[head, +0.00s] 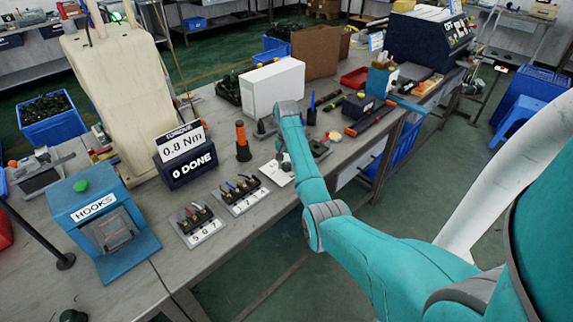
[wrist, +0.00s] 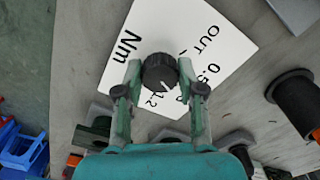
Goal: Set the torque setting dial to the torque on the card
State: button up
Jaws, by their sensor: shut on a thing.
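The torque setting dial (wrist: 158,72) is a round black knob with a white pointer line, on a white scale plate (wrist: 205,28) in the wrist view. The plate reads "Nm", "OUT", "0.5" and, below the knob, "1.2"; other marks are hidden by a finger. The pointer faces lower right in that view, between 0.5 and 1.2. My gripper (wrist: 160,80) is shut on the dial, one finger on each side. In the head view the plate (head: 273,172) shows under my wrist, the knob hardly visible. The torque card (head: 182,145) reads "0.8 Nm", above a "0 DONE" display (head: 190,170).
Two small racks (head: 201,224) (head: 238,197) with coloured-handled hooks stand left of the plate. An orange-topped black post (head: 242,140) stands behind them. A blue "HOOKS" box (head: 100,225) is at left, a white box (head: 273,86) behind my arm. Tools lie to the right.

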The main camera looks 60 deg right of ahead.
aim_at(286, 165)
jog(key=shift+f, duration=0.1)
jog(key=o, duration=1.1)
jog(key=shift+o, duration=0.2)
jog(key=shift+r, duration=3.8)
